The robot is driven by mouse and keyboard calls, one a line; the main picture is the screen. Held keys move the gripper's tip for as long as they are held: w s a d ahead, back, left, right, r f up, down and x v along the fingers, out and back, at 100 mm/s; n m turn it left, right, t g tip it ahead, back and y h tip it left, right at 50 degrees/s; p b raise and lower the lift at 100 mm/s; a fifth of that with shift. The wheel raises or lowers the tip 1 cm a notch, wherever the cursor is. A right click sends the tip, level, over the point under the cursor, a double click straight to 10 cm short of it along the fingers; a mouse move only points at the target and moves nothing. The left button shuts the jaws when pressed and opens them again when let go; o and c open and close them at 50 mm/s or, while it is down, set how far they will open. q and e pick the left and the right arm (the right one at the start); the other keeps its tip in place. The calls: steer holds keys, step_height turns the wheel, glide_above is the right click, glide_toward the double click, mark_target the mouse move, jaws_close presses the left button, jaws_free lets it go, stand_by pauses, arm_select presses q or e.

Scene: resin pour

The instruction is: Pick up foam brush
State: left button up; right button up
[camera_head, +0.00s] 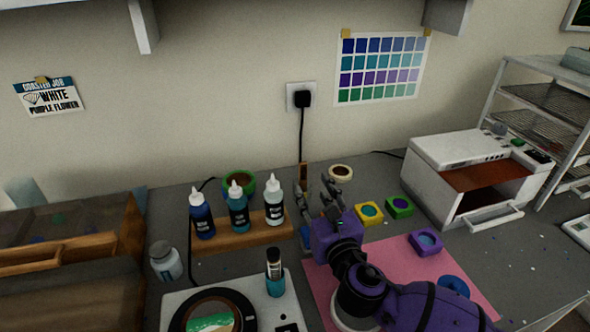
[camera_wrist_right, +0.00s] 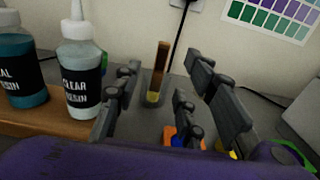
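The foam brush appears as an upright brown wooden handle (camera_head: 303,172) near the back wall in the head view. In the right wrist view, the brush handle (camera_wrist_right: 161,68) shows between my finger pads, farther off, with a yellowish lower end. Its foam part cannot be made out. My right gripper (camera_head: 319,190) is open, its fingers pointing toward the wall over the worktop. In the right wrist view, my right gripper (camera_wrist_right: 166,88) has a wide gap with nothing clasped in it. My left gripper is not in view.
Resin bottles (camera_head: 238,206) stand on a wooden rack (camera_head: 240,237) left of the gripper. Small coloured molds (camera_head: 370,210) and a pink mat (camera_head: 318,278) lie to the right and front. A white oven (camera_head: 427,150) stands at the right. A tape roll (camera_head: 341,172) is near the wall.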

mark_target(304, 171)
steer(key=x, duration=0.7)
steer(key=shift+w+d+f, duration=0.1)
steer(key=shift+w, duration=0.3)
jaws_close()
